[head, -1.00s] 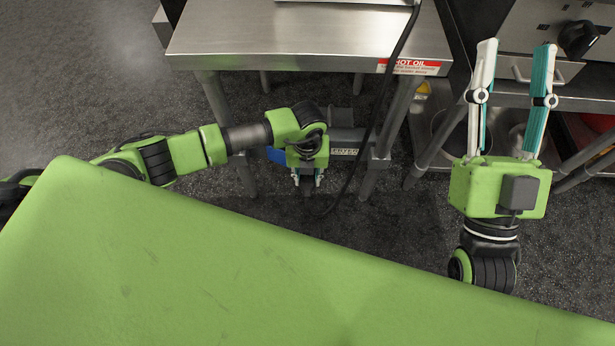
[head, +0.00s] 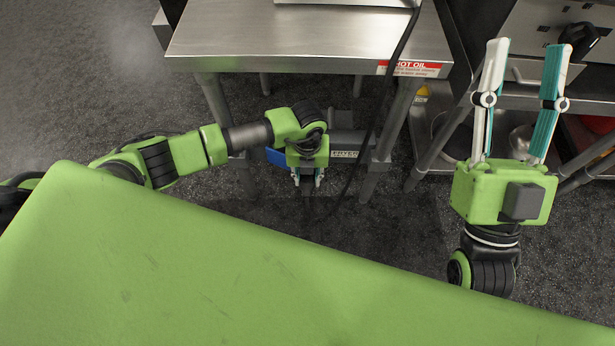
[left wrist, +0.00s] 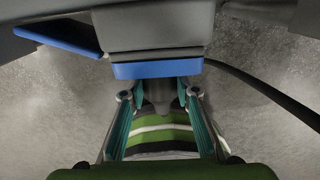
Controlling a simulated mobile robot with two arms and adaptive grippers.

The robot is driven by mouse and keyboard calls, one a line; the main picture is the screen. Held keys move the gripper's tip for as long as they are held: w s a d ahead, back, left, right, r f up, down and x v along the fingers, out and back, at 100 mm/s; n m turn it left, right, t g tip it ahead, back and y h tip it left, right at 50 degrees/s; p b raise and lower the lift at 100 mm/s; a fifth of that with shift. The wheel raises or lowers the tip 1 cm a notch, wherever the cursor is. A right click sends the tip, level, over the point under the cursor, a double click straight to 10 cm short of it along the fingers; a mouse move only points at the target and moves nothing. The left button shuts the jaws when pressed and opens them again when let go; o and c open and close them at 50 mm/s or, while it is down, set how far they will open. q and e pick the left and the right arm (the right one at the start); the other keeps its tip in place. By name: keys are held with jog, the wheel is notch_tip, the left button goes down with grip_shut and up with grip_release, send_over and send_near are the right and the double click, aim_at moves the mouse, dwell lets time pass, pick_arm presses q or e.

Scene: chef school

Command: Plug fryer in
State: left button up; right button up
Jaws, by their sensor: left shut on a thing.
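My left gripper (head: 306,182) points down at floor level, under the front edge of the steel table. In the left wrist view its fingers (left wrist: 158,105) are closed around a dark grey piece, which looks like the fryer's plug. Just beyond the fingertips is a grey box with a blue rim (left wrist: 158,68), apparently the socket; a blue flap (left wrist: 62,38) stands out to its left. I cannot tell whether plug and box touch. The black cable (head: 385,90) hangs from the table top to the floor near this gripper. My right gripper (head: 530,46) is open and empty.
The steel table (head: 240,40) with a red "hot oil" label (head: 412,68) stands above the left gripper, with legs on both sides. A shelf unit with pots (head: 455,135) is behind the right gripper. Bare dark floor (head: 90,90) lies to the left.

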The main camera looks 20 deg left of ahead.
pick_arm(q)
jog(key=shift+w+a, duration=0.1)
jog(key=shift+w, duration=0.25)
pick_arm(e)
jog(key=shift+s+d+r+t, duration=0.1)
jog(key=shift+s+r+t, duration=0.3)
jog(key=shift+s+r, duration=0.2)
